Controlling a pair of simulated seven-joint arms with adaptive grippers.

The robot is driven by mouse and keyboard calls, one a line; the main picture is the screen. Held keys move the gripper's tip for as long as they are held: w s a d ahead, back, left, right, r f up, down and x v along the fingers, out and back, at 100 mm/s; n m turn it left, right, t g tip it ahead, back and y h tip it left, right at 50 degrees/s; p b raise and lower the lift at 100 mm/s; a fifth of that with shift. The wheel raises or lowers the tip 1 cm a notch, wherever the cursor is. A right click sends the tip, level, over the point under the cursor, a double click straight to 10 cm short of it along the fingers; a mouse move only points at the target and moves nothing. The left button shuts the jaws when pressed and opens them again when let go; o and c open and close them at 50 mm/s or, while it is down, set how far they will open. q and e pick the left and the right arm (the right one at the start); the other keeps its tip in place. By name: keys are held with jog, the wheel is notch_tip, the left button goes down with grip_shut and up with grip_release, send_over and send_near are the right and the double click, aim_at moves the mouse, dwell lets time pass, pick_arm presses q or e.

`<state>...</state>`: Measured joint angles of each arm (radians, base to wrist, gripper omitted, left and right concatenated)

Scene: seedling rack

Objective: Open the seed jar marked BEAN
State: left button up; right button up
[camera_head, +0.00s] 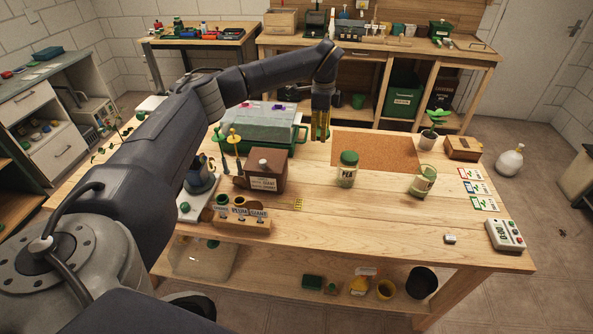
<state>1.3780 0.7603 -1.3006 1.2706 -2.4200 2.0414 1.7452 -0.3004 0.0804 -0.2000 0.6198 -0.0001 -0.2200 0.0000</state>
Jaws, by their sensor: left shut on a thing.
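A glass jar with a green lid (348,170) stands upright on the wooden table; its label appears to read PEA. A second glass jar (422,181) stands to its right, with a pale, slanted top and a label too small to read; I cannot tell whether it is the BEAN jar. My left gripper (320,133) points down above the far part of the table, behind and left of the PEA jar and apart from both jars. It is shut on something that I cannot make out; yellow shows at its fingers. My right gripper is not in view.
A lidded seed tray (262,128), a brown box (266,171) and a wooden pot holder (240,220) crowd the left. A brown mat (375,152) lies behind the jars. A potted seedling (428,140), seed cards (478,188) and a timer (505,235) are right. The front middle is clear.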

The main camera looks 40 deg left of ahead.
aim_at(317, 177)
pick_arm(q)
notch_tip(317, 177, down, 19)
jog(key=shift+r, duration=0.1)
dwell(0.7)
jog(key=shift+f, duration=0.2)
jog(key=o, duration=1.3)
jog(key=shift+c, duration=0.2)
